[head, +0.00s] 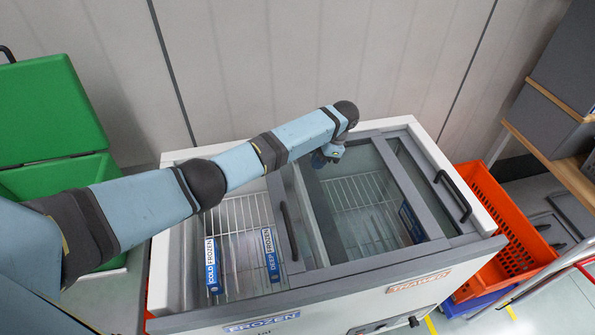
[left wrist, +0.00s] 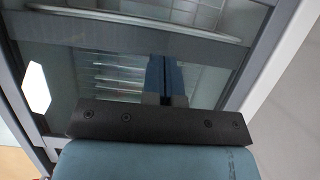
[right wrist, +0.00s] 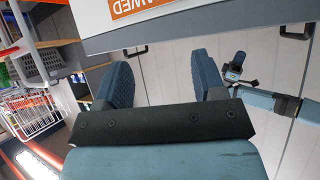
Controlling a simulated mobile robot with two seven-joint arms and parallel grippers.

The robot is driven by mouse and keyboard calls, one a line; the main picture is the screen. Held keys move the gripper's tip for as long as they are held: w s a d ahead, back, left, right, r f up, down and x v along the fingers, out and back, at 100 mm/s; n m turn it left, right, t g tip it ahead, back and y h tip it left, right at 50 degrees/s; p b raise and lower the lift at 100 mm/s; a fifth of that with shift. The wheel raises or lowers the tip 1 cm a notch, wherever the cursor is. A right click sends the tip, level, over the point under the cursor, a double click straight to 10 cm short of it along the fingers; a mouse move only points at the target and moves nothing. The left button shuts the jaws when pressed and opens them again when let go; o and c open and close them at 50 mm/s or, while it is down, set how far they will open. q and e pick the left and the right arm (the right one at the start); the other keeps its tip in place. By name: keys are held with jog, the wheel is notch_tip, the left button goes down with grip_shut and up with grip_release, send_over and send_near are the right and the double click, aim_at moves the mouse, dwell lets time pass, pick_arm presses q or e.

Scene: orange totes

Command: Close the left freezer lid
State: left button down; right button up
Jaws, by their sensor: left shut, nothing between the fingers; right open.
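The white chest freezer (head: 163,262) stands ahead with sliding glass lids in grey frames. The left freezer lid (head: 289,230), with a black upright handle, sits toward the middle, overlapping the right lid (head: 455,195). The left compartment is uncovered, showing wire baskets (head: 238,215). My left gripper (head: 325,158) is shut and empty over the back of the lids, right of the left lid's handle. In the left wrist view its fingers (left wrist: 164,78) are together above glass; contact cannot be told. My right gripper (right wrist: 163,80) is open and empty by the freezer front.
A green bin with an open lid (head: 50,110) stands left of the freezer. An orange crate (head: 505,220) stands to its right, near a wooden shelf (head: 560,165). A panelled wall (head: 320,50) is close behind. My left arm crosses above the left compartment.

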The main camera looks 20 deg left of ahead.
aim_at(301, 192)
pick_arm(q)
jog(key=f, duration=0.1)
jog(key=s+f, duration=0.1)
jog(key=shift+s+a+f, duration=0.2)
jog(key=shift+a+f, duration=0.1)
jog(key=shift+a, duration=0.1)
jog(key=x, duration=0.7)
jog(key=shift+f+p, duration=0.1)
jog(key=shift+p, duration=0.3)
jog(key=shift+s+a+r+p, duration=0.15)
jog(key=shift+s+a+p, duration=0.2)
jog(key=shift+a+p, duration=0.15)
jog(key=shift+s+a+r+p, duration=0.15)
jog(key=shift+s+a+p, duration=0.25)
jog(key=shift+a, duration=0.2)
jog(key=shift+s+a+f, duration=0.1)
jog(key=shift+s+a, duration=0.2)
jog(key=shift+a, duration=0.2)
pick_arm(e)
jog(key=v, duration=0.2)
jog(key=shift+s+d+r, duration=0.15)
jog(key=shift+s+r, duration=0.05)
jog(key=shift+r, duration=0.15)
jog(key=shift+f, duration=0.15)
pick_arm(q)
jog(key=shift+a+f, duration=0.1)
pick_arm(e)
jog(key=shift+s, duration=0.1)
